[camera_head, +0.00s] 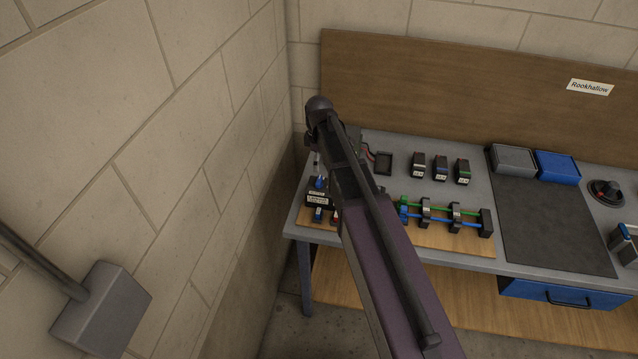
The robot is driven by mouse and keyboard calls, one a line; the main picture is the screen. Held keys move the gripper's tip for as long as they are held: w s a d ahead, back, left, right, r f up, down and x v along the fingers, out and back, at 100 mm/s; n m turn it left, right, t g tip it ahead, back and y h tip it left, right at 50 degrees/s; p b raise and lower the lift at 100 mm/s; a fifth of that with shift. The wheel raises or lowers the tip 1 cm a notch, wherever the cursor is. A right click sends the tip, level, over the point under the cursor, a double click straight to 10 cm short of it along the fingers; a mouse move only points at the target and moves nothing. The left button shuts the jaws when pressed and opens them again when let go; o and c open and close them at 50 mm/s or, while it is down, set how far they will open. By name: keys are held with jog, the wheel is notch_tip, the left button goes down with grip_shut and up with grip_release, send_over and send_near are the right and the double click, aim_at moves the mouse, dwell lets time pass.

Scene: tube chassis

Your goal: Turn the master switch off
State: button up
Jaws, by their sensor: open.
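No part in view can be surely told as the master switch. A small black block with a white label (318,197) stands at the left end of the bench, with blue parts above and below it and a red part partly behind my arm. The label is too small to read. A round dark knob-like part (606,192) sits at the right of the bench. My arm crosses the middle of the view and covers part of the bench's left end. My gripper cannot be made out; the arm hides what is behind it.
The grey bench (456,253) holds several small black modules, blue and green tubes in black clamps (455,217) on a wooden board, a dark mat (550,225), and grey and blue trays (557,166). A block wall stands close at left, with a grey box (100,310).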

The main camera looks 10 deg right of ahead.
aim_at(319, 180)
jog(key=shift+f+b, duration=3.8)
jog(key=shift+f, duration=0.3)
jog(key=c, duration=1.2)
